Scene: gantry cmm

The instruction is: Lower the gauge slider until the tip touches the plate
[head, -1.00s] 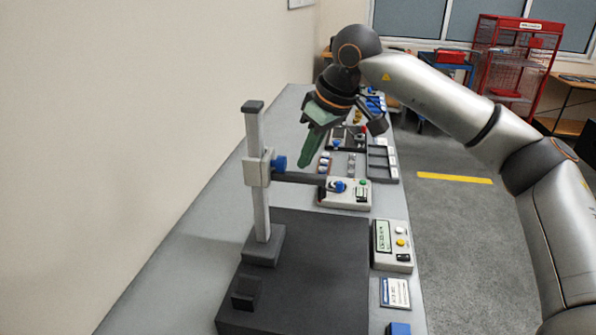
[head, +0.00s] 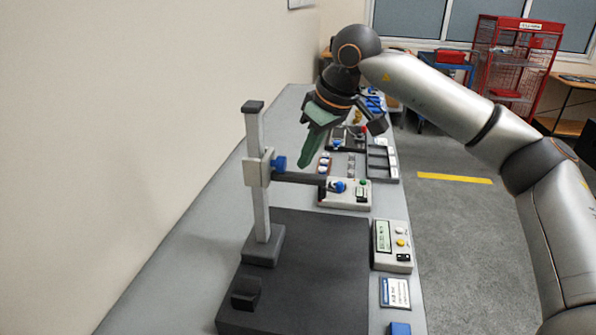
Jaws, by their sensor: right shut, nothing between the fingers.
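The gauge stand has a pale upright column (head: 257,130) on a dark grey foot (head: 263,247). Its slider (head: 257,170) sits around mid-height on the column, with a blue knob (head: 279,163) on its right side. A dark horizontal arm (head: 300,177) reaches right from the slider. Its end lies in front of a white box with a blue part, so I cannot make out the tip clearly. The arm is well above the dark plate (head: 310,265). My right gripper (head: 305,163), with green fingers, is shut and empty, above and right of the blue knob in the picture. My left gripper is not in view.
A small dark block (head: 246,293) stands on the plate's front left. A readout box (head: 392,246) with buttons, a label card (head: 395,293) and a blue block (head: 400,328) lie right of the plate. More boxes and trays stand farther back. A wall runs along the left.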

